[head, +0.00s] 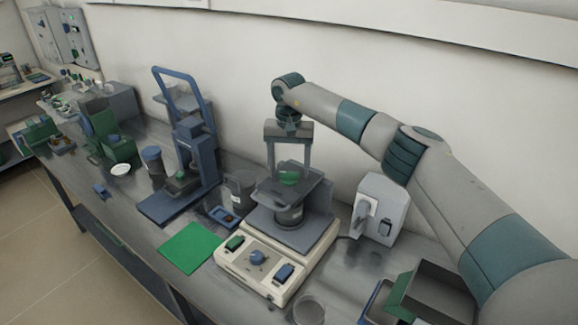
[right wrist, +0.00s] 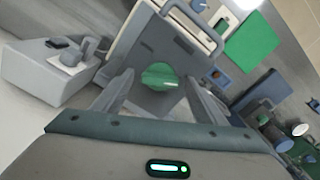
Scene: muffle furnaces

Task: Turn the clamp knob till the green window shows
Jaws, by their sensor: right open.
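My right gripper (head: 289,174) is open above a grey clamp device on the cream-coloured base unit (head: 229,262). A round green part (head: 289,179) sits on top of the device, between and below the fingers. In the right wrist view this green part (right wrist: 160,76) lies on a grey plate with a handle (right wrist: 190,29), between the two spread fingers (right wrist: 160,88). I see no clear contact between fingers and green part. I cannot tell whether the green part is the clamp knob or the window. My left gripper is not in view.
A blue press stand (head: 196,160) and a green mat (head: 189,247) are to the left. A light grey box (head: 380,208) with a switch stands close on the right. A dark cup (head: 240,187) is beside the clamp device. A green-and-grey bin (head: 443,287) is at front right.

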